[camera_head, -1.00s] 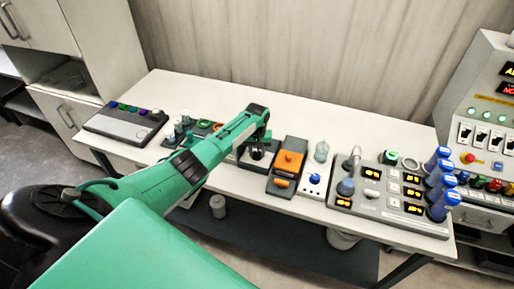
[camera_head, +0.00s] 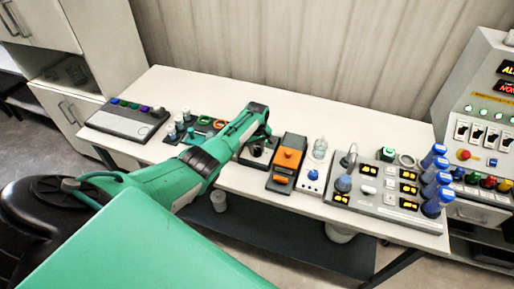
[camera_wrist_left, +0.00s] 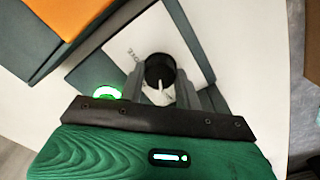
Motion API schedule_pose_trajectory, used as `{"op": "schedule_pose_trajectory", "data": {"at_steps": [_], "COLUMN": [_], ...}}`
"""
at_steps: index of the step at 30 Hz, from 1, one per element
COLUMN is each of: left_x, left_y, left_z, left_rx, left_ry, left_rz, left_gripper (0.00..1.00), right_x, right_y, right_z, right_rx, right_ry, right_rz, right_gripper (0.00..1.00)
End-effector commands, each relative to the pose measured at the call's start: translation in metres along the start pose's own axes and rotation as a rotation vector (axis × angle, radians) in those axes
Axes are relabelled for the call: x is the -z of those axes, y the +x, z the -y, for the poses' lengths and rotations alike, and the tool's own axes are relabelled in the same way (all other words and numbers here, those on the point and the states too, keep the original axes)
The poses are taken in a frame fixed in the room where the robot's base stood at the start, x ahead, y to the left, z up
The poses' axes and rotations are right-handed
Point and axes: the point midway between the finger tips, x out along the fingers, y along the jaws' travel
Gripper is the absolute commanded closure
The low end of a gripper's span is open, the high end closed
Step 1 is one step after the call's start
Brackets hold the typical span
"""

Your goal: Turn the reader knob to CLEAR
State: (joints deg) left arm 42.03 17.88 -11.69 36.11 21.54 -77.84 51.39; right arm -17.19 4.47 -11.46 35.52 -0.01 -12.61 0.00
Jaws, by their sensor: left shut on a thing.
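The reader knob (camera_wrist_left: 160,68) is a round black knob with a white pointer, on a pale panel (camera_wrist_left: 125,50) with small dark lettering in the left wrist view. The lettering is too small to read surely. In the head view the knob (camera_head: 257,149) shows small and dark below my left gripper (camera_head: 260,139). In the left wrist view my left gripper (camera_wrist_left: 160,90) has its fingers on either side of the knob, shut on it. The pointer runs roughly along the picture's vertical, toward the gripper body. My right gripper is in neither view.
An orange-topped device (camera_head: 287,160) stands just right of the reader. A small box with a blue knob (camera_head: 313,175) and a grey console with yellow displays (camera_head: 369,195) follow. Blue-capped tubes (camera_head: 436,178) stand at the right end. The table's back strip (camera_head: 330,125) is clear.

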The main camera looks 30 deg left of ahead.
Motion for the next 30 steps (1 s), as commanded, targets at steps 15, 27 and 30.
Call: {"op": "schedule_pose_trajectory", "data": {"at_steps": [15,27,30], "left_x": [0.002,0.001,0.001], "left_y": [-0.002,-0.01,-0.021], "left_z": [-0.001,-0.001,0.0], "left_rx": [-0.003,-0.003,-0.003], "left_ry": [-0.003,-0.001,-0.002], "left_rz": [-0.003,-0.002,-0.002], "left_gripper": [0.45,0.45,0.45], "right_x": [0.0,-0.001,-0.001], "right_y": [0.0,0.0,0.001], "right_z": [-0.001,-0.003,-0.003], "right_rx": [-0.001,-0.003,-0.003], "right_ry": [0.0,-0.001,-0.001], "right_rz": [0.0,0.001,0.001], "right_gripper": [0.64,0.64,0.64]}}
